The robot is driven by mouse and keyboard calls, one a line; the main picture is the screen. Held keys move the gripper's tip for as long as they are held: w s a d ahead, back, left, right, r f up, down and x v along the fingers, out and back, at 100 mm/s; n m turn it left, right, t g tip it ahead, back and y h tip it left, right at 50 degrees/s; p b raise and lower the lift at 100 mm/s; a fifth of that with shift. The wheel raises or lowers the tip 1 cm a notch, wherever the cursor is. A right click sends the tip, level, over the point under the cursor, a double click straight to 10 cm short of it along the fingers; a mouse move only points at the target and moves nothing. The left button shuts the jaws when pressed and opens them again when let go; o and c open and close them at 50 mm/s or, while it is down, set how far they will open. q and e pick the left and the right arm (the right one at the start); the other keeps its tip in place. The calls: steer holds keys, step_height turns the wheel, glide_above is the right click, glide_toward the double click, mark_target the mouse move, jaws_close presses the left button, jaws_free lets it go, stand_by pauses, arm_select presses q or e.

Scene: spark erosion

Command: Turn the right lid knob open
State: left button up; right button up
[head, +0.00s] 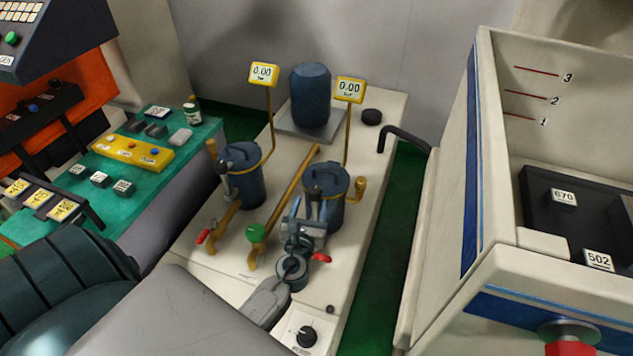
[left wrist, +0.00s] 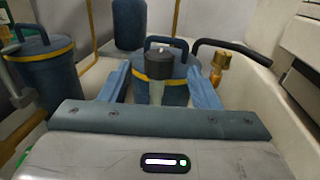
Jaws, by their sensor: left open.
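The right canister (head: 338,211) is a dark blue pot with a lid, a bail handle and a yellow band; it also shows in the left wrist view (left wrist: 176,92). A dark lid knob (left wrist: 166,59) on a pale stem stands at its near side. My left gripper (head: 309,212) is at the near side of this canister. In the left wrist view its open fingers (left wrist: 160,88) lie on both sides of the knob's stem, with gaps; contact is not visible. In the head view the gripper partly hides the knob. My right gripper is not in view.
A similar left canister (head: 246,186) stands beside it. Yellow pipes, a green knob (head: 256,233) and red valve handles (head: 321,257) are close by. A blue cylinder (head: 311,94) stands behind. A black bent handle (head: 404,138) and a large white machine (head: 445,220) are at the right.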

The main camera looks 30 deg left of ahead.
mark_target(316, 187)
arm_select(q)
steer(key=p+x, duration=0.1)
steer(key=x, duration=0.4)
steer(key=shift+w+a+r, duration=0.1)
steer(key=shift+w, duration=0.05)
steer(key=shift+x, duration=1.15)
steer(key=shift+c, duration=0.9)
steer(key=c, duration=0.8)
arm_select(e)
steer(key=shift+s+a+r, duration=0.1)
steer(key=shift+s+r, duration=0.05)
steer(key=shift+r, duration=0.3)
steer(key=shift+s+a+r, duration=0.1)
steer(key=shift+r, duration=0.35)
